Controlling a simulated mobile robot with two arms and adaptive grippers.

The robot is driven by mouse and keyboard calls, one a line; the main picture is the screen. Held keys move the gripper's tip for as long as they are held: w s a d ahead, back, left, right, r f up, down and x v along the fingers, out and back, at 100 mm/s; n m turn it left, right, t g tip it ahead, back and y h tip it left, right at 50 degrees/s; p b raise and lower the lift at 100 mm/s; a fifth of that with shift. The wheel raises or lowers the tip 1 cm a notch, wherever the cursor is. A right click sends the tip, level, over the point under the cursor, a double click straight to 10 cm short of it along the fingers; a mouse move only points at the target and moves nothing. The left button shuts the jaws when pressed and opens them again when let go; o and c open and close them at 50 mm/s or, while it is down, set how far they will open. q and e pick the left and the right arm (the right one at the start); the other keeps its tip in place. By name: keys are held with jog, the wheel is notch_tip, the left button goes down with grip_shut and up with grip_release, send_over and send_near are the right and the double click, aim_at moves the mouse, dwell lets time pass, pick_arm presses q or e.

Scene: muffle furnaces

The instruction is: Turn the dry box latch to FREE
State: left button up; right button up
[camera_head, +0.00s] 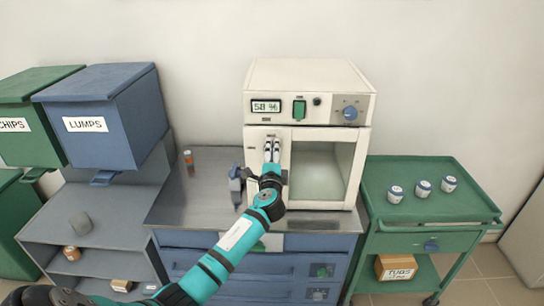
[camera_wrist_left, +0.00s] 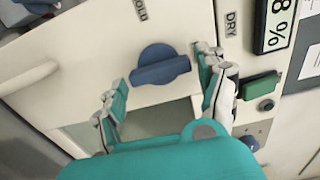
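The white dry box (camera_head: 310,90) stands on the steel counter, its windowed door shut. In the wrist view, the blue latch knob (camera_wrist_left: 160,65) sits on the white front, with its bar lying nearly crosswise. A partly cut-off label ending in "OLD" (camera_wrist_left: 140,9) is above it. No FREE mark is readable. My left gripper (camera_head: 271,149) is at the left side of the door and hides the latch in the head view. Its fingers are spread on either side of the knob, with visible gaps. My right gripper is out of view.
A blue-grey object (camera_head: 236,182) stands just left of the gripper on the counter (camera_head: 190,205). The box's display (camera_head: 266,106), green switch (camera_head: 299,109) and blue dial (camera_head: 350,113) are above the door. A green cart (camera_head: 385,222) with small jars stands right, blue LUMPS bin (camera_head: 105,115) left.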

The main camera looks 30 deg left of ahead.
pick_arm(q)
jog(key=shift+o, duration=1)
jog(key=v, duration=1.2)
notch_tip(320, 180, down, 21)
jog(key=s+d+g+h+b, duration=0.1)
jog(key=s+d+g+h, duration=0.1)
jog(key=g+h, duration=0.1)
jog(key=s+d+f+n+g+h, duration=0.1)
jog(key=s+d+f+g+h, duration=0.1)
jog(key=s+f, duration=0.65)
jog(key=s+d+f+n+g+h, duration=0.1)
jog(key=s+d+f+n+g, duration=0.2)
jog(key=f, duration=1.1)
jog(key=s+d+f+n+g+h, duration=0.1)
jog(key=s+f, duration=0.5)
jog(key=s, duration=0.6)
jog(key=s+d+f+n+g+h+b, duration=0.1)
jog(key=s+d+f+n+g, duration=0.1)
jog(key=s+f, duration=0.5)
jog(key=s+d+f+n+g+h+b, duration=0.1)
jog(key=s+f, duration=0.5)
jog(key=s, duration=1.2)
jog(key=shift+d+f+n+g, duration=0.35)
jog(key=shift+d+n+g, duration=0.4)
jog(key=shift+g, duration=0.45)
